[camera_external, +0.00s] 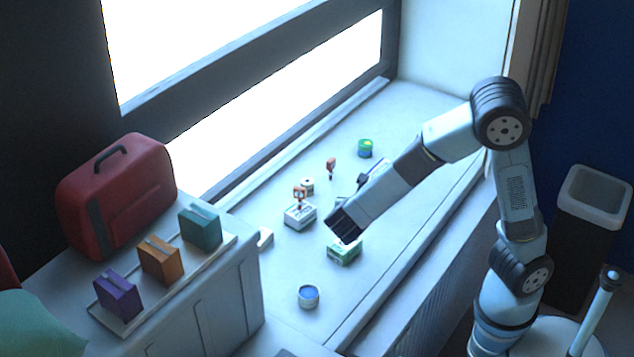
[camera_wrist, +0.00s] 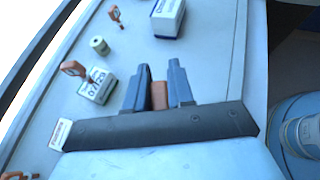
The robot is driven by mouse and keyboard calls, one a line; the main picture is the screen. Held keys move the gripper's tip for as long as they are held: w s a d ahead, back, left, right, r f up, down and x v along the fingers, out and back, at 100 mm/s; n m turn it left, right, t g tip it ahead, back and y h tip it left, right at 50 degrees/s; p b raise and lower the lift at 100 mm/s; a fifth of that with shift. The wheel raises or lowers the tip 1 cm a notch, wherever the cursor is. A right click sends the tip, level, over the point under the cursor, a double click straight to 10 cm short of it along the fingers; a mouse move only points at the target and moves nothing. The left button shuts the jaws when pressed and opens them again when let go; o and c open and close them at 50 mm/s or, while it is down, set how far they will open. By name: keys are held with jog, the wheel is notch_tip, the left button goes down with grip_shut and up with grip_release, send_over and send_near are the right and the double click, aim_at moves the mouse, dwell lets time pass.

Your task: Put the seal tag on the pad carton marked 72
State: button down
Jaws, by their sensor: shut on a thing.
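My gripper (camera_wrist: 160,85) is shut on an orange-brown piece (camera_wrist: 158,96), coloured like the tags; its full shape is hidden. In the external view my gripper (camera_external: 343,226) is just above a green-and-white carton (camera_external: 344,254). A white carton (camera_external: 300,217) is to its left; it also shows in the wrist view (camera_wrist: 97,86) with dark print I cannot read surely. One orange tag (camera_external: 299,193) stands at or on this carton. A second tag (camera_external: 331,165) stands farther back. A white-and-blue carton (camera_wrist: 168,18) is at the top of the wrist view. I cannot make out a 72.
A small roll (camera_external: 307,186) stands behind the white carton. A green-and-blue tin (camera_external: 365,148) is at the back, a blue tin (camera_external: 308,296) at the front. A red case (camera_external: 115,195) and a tray (camera_external: 153,305) of coloured boxes are left. The sill's front has free room.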

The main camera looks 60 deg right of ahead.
jog(key=shift+w+a+f, duration=0.2)
jog(key=shift+w+f, duration=1.35)
jog(key=shift+f, duration=1.75)
jog(key=c, duration=1)
grip_release()
